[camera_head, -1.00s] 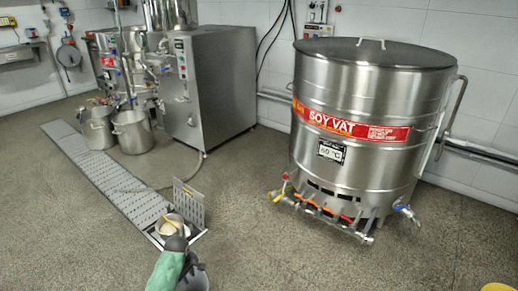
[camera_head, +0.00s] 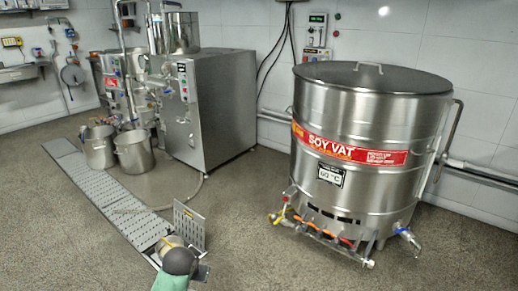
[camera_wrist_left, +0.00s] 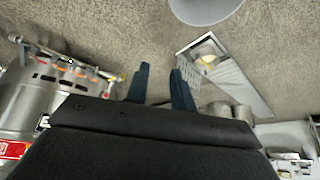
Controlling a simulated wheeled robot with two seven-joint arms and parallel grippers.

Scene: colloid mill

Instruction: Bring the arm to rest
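In the left wrist view my left gripper (camera_wrist_left: 160,80) shows two dark fingers set apart with nothing between them. The floor lies beyond the fingertips, and they touch nothing that I can see. In the head view a green and dark grey arm part of mine (camera_head: 176,265) shows at the bottom, in front of the open floor drain; its fingers do not show there. My right gripper shows in neither current view.
The perforated floor channel (camera_head: 112,196) ends at an open drain with a raised perforated plate (camera_head: 190,228). Steel pots (camera_head: 134,153) stand by the grey machine cabinet (camera_head: 215,98). The soy vat (camera_head: 362,200) stands right, with valves at its base.

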